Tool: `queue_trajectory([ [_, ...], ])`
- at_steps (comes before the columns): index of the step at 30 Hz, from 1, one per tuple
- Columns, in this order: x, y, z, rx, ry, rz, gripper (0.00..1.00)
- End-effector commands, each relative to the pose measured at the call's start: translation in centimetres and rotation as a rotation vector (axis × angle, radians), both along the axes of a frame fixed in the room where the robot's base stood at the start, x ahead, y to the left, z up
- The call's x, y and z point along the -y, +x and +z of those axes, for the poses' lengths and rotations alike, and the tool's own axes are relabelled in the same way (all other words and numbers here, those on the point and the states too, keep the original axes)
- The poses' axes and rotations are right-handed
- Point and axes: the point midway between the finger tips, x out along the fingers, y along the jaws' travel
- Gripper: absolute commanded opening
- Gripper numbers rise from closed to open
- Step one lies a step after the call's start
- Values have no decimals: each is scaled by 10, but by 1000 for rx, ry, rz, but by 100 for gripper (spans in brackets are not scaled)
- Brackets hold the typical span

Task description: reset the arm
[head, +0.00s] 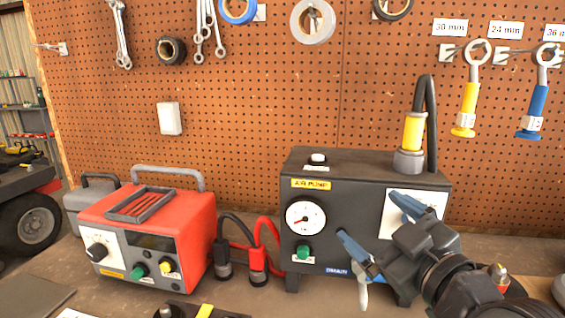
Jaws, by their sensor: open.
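My gripper (374,225) is in the lower right of the head view, in front of the black air pump box. Its two blue-tipped fingers are spread apart, with nothing seen between them. My arm comes in from the bottom right corner. The air pump (338,187) stands on the bench, with a round gauge (306,217), a green knob (303,252) and a white button on top. My gripper hides part of its right front. I cannot tell whether the fingers touch it.
A red box with dials (185,225) stands on the workbench (250,300) at the left. Red and black plugs (258,268) stand between the boxes. A yellow-handled hose fitting (412,135) stands on the pump. Tools hang on the pegboard (240,110) behind.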

Motion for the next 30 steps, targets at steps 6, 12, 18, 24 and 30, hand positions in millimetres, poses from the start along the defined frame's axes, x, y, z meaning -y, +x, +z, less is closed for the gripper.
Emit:
queue_trajectory([
  [6, 17, -53, -74, -98, 123, -103, 100],
  [12, 33, -113, -126, -167, 219, -196, 100],
  [18, 46, -180, -162, -220, 295, -277, 100],
  [24, 57, -251, -182, -264, 356, -342, 100],
  [30, 65, -320, -186, -302, 405, -388, 100],
])
